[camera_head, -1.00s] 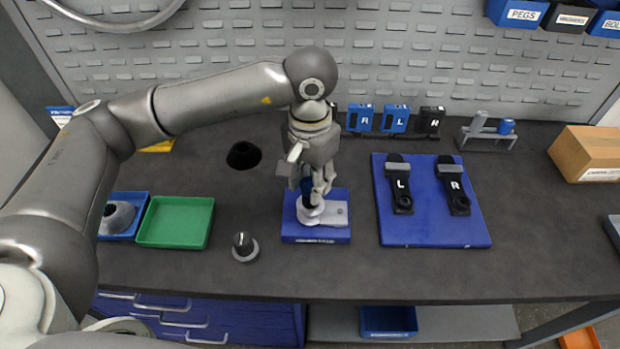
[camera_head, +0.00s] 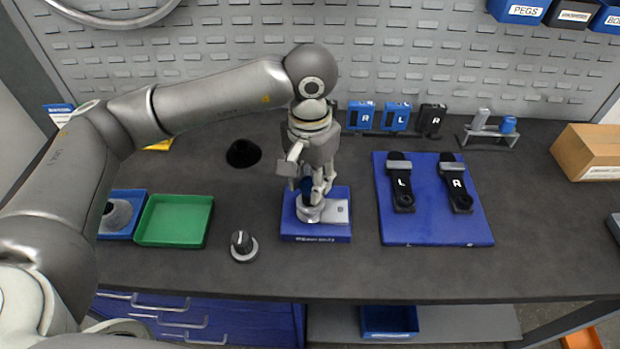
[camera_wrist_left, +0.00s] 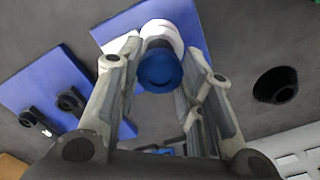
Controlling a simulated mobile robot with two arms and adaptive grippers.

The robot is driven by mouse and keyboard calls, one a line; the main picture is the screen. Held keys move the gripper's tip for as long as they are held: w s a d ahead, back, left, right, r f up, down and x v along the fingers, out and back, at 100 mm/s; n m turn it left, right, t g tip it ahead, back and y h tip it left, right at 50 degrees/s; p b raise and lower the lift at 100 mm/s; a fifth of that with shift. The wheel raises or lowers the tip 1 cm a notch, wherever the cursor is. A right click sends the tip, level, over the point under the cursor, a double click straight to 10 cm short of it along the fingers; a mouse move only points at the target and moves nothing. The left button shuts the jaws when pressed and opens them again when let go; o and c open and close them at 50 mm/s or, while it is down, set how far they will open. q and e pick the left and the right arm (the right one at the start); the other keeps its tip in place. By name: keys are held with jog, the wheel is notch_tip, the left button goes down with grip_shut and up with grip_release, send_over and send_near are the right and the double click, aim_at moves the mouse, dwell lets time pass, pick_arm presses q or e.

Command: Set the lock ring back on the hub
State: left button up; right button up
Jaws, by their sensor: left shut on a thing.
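A blue stand (camera_head: 300,232) on the bench carries a pale grey hub block (camera_head: 338,211). A dark blue upright cylinder (camera_head: 306,187) stands over it, with the pale lock ring (camera_head: 308,213) low around its foot. My left gripper (camera_head: 320,192) points down here and is shut on the lock ring. In the left wrist view my left gripper (camera_wrist_left: 165,65) has its fingers on both sides of the round blue top (camera_wrist_left: 160,69) and the pale ring (camera_wrist_left: 163,32). The fingers partly hide the contact, so I cannot tell whether the ring is fully seated. My right gripper is not in view.
A black knob with a grey base (camera_head: 243,246) stands to the left, near a green tray (camera_head: 174,221) and a black cone (camera_head: 243,154). A blue board (camera_head: 434,231) with two black levers lies to the right. The bench front is clear.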

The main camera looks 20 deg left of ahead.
pick_arm(q)
jog(key=o, duration=0.9)
jog(key=shift+o, duration=0.2)
